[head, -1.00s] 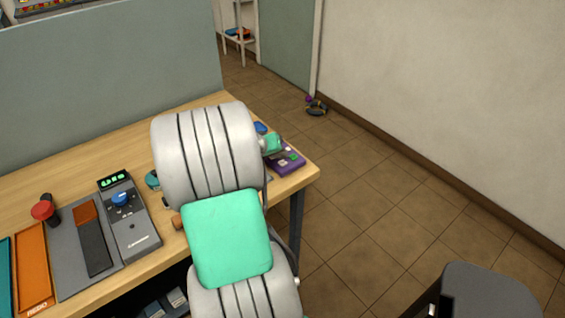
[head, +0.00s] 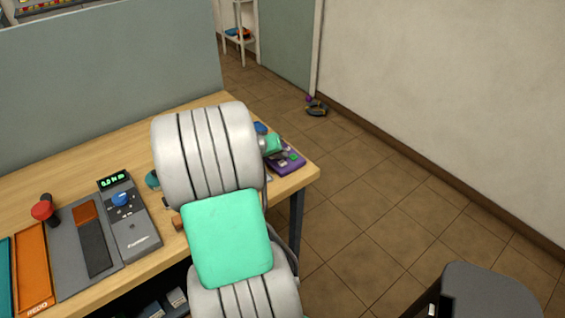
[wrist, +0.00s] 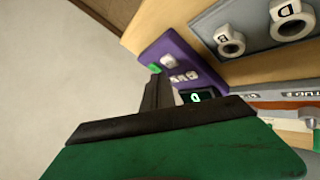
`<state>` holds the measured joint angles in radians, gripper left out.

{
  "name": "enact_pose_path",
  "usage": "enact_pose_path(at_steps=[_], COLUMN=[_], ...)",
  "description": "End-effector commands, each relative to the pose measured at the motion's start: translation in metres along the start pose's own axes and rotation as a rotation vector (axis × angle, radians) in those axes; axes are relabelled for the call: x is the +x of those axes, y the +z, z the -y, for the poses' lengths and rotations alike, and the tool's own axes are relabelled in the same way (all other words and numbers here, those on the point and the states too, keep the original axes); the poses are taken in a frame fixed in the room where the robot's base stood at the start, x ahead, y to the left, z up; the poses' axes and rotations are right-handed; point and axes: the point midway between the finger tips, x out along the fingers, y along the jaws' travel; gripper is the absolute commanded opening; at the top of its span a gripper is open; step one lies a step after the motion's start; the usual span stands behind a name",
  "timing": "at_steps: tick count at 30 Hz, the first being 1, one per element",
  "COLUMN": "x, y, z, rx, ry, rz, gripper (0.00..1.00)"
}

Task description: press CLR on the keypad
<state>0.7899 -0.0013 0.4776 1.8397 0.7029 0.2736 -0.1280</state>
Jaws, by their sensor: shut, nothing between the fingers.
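The keypad is a purple box (head: 288,163) at the right end of the wooden table, partly hidden by my arm in the head view. In the wrist view the purple keypad (wrist: 182,43) shows pale keys, a green key (wrist: 154,68) at its left side and a small dark display with a lit green digit (wrist: 200,96). My gripper (wrist: 158,82) is shut and empty. Its dark fingertips appear right beside the green key; I cannot tell whether they touch. The fingers hide part of the keypad, and the key labels are too small to read.
A grey panel with ring-shaped pieces lettered B and D (wrist: 255,30) lies close beside the keypad. A grey device with a blue knob (head: 130,225) and an orange tray (head: 33,265) stand at the left.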

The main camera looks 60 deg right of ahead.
Motion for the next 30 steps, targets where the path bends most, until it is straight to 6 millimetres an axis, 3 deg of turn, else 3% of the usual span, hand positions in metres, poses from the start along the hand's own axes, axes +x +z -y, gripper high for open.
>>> enact_pose_path(at_steps=[30], x=[0.0081], y=[0.0058], z=[0.0059], rx=[0.000], ry=[0.000], rz=[0.000], gripper=[0.00])
